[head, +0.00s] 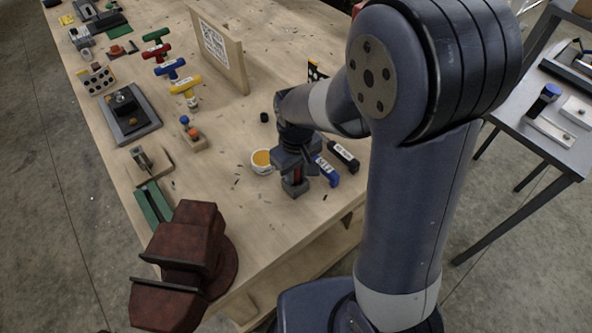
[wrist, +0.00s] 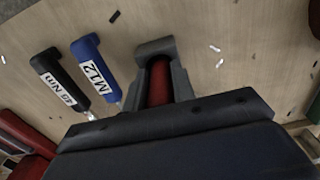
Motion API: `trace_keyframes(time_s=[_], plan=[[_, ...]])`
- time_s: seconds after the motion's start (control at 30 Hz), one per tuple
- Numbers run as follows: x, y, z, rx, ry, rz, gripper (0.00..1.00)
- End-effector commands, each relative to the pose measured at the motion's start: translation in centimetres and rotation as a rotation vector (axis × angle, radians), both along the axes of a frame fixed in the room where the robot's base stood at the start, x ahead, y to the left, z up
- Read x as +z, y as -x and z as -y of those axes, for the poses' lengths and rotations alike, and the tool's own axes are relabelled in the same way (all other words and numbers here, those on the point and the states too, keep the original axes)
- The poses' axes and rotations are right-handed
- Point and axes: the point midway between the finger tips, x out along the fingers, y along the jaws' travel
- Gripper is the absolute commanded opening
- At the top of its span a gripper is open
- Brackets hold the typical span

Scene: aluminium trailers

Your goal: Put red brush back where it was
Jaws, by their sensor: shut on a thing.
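My gripper (head: 295,188) is low over the workbench (head: 225,205), near its front edge and beside my arm. It is shut on the red brush (head: 298,173), of which only a small red part shows between the fingers. In the wrist view the red brush (wrist: 159,82) is a rounded red piece inside the dark jaws of my gripper (wrist: 157,60). The rest of the brush is hidden by the jaws and the gripper body. I cannot tell whether it touches the bench.
A blue-handled tool (head: 327,171) and a black-handled tool (head: 343,155) lie just right of my gripper. A tub with orange contents (head: 262,161) stands just left. A dark red vise (head: 185,255) is at the front left. Bare bench lies between the vise and tub.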

Motion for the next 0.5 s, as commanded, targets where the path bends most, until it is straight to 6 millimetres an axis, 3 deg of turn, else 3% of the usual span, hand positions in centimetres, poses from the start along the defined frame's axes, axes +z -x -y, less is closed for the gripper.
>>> trace_keyframes(time_s=[0.4, 0.43, 0.5], plan=[[-0.78, 0.0, 0.0, 0.0, -0.001, 0.001, 0.02], [-0.76, -0.01, -0.01, 0.0, -0.001, 0.001, 0.25], [-0.65, 0.0, 0.0, 0.0, -0.001, 0.001, 0.31]])
